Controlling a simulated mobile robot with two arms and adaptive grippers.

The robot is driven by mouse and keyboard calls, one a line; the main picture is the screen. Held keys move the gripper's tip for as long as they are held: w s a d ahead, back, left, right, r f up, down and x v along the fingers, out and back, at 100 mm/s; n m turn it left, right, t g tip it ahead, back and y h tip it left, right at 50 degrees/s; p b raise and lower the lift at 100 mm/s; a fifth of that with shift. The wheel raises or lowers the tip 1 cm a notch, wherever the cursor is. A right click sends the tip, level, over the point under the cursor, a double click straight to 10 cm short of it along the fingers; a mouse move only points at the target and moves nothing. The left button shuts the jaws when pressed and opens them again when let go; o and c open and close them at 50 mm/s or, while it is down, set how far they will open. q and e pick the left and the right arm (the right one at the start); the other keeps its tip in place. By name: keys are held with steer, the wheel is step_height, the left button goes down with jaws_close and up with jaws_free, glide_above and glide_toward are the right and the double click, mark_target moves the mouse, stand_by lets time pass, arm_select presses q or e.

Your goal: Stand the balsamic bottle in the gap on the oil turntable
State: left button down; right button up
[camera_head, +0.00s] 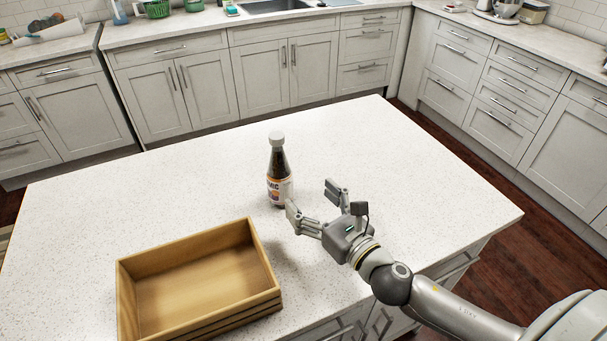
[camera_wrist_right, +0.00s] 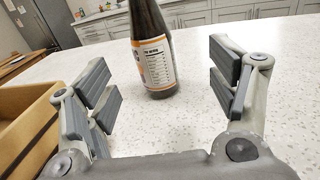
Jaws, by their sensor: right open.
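The balsamic bottle (camera_head: 279,172) stands upright on the white island top. It is dark, with a pale cap and a white and orange label. My right gripper (camera_head: 312,204) is open and empty, just in front of the bottle and to its right. In the right wrist view the bottle (camera_wrist_right: 153,50) stands ahead between the two open fingers (camera_wrist_right: 165,90), beyond their tips, and its cap is cut off by the top edge. The oil turntable is not in view. My left gripper is not in view.
An empty wooden crate (camera_head: 250,238) sits on the island top (camera_head: 400,160) at the front left. It also shows at the left of the right wrist view (camera_wrist_right: 25,125). The island around and behind the bottle is clear. Counters with a sink (camera_head: 275,6) line the back.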

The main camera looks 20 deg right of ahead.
mark_target(287, 183)
steer(key=x, duration=0.2)
steer(key=a+p+x, duration=0.1)
steer(key=x, duration=0.1)
steer(key=shift+w+r, duration=0.1)
steer(key=shift+r, duration=0.1)
steer(key=shift+w+f, duration=0.15)
steer(key=shift+w, duration=0.45)
steer(key=shift+w+a+p, duration=0.15)
steer(key=shift+w+p, duration=0.25)
steer(key=x, duration=0.2)
steer(key=p+x, duration=0.1)
steer(key=x, duration=0.1)
steer(key=shift+a+f, duration=0.1)
steer(key=shift+a, duration=0.15)
steer(key=shift+w, duration=0.2)
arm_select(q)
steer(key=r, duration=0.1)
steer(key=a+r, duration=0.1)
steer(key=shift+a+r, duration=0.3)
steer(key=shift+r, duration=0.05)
arm_select(e)
steer(key=shift+c, duration=0.2)
steer(key=c, duration=1.5)
